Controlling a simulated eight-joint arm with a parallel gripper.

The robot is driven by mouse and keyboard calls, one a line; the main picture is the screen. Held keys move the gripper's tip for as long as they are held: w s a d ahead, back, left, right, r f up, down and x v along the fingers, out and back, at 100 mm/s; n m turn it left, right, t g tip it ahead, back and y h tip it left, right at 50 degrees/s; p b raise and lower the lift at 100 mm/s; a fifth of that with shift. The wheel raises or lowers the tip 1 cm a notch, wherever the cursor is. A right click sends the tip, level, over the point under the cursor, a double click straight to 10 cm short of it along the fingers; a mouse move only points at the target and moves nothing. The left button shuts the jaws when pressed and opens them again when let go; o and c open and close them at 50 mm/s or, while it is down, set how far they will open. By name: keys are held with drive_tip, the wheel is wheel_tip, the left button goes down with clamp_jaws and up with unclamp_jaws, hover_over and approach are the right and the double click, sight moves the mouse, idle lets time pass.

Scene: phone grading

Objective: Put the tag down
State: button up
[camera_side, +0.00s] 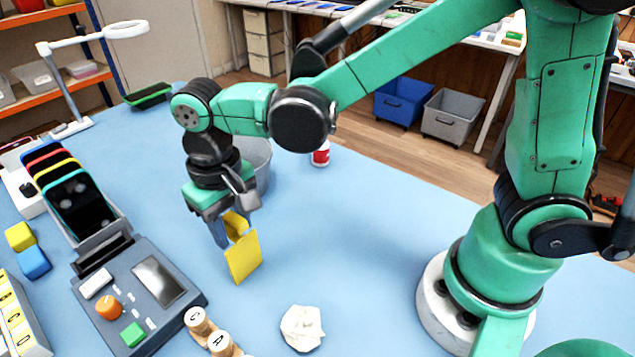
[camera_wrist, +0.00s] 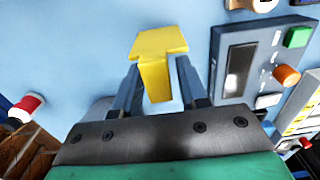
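The yellow tag (camera_side: 243,259) is a bent piece with a flat plate and a narrower stem. In the wrist view the tag (camera_wrist: 157,45) has its stem between the two grey fingers of my gripper (camera_wrist: 158,72), which appears shut on it. In the side view my gripper (camera_side: 232,228) points down over the blue table, with the tag's plate hanging tilted below the fingers. I cannot tell whether its lower edge touches the table. Part of the stem is hidden by the fingers in the side view.
A dark grey device (camera_side: 140,295) with a screen and buttons is left of the tag. Wooden letter pieces (camera_side: 212,335) and crumpled white paper (camera_side: 301,328) lie in front. A grey bin (camera_side: 262,165) and red-white container (camera_side: 321,154) stand behind. The table (camera_side: 350,235) is clear to the right.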

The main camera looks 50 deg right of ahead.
drive_tip(key=shift+o, duration=0.5)
wheel_tip(320, 180, up, 12)
drive_tip(key=shift+f, duration=0.1)
drive_tip(key=s+d+f+t, duration=0.1)
drive_tip(key=d+f+t, duration=0.2)
drive_tip(key=d, duration=0.4)
drive_tip(key=s+d+f+t, duration=0.2)
drive_tip(key=d+t, duration=0.2)
drive_tip(key=d, duration=0.3)
drive_tip(key=shift+s+f, duration=0.25)
drive_tip(key=shift+f, duration=0.15)
idle(0.3)
